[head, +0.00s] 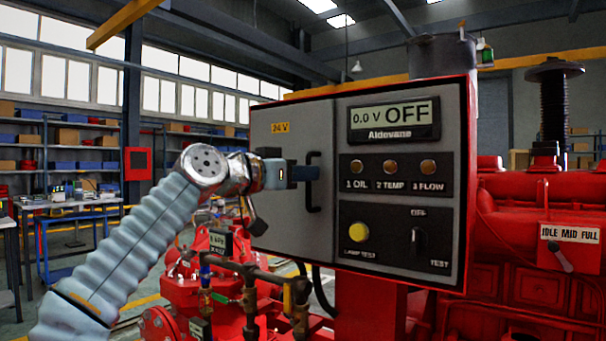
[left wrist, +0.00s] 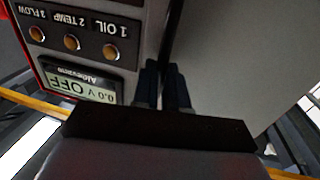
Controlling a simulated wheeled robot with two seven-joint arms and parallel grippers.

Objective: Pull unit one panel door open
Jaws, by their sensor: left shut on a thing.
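The unit one panel door (head: 279,205) is a grey plate with a yellow "24 V" label, at the left of the red-edged control panel. It also shows in the left wrist view (left wrist: 240,60). No gap shows along its edge with the panel. The door has a dark upright bar handle (head: 314,198), which also shows in the left wrist view (left wrist: 172,35). My left gripper (head: 308,173) reaches in from the left across the door, with its fingers (left wrist: 167,88) shut on the handle, one on each side. The fingers hide the handle's middle. My right gripper is out of view.
The control panel face (head: 385,241) beside the door carries a display (head: 394,117) reading "0.0 V OFF", three lamps, a yellow button (head: 358,232) and a dark knob (head: 418,242). Red pump pipework and valves (head: 249,300) stand below the door. A red engine (head: 530,220) is at right.

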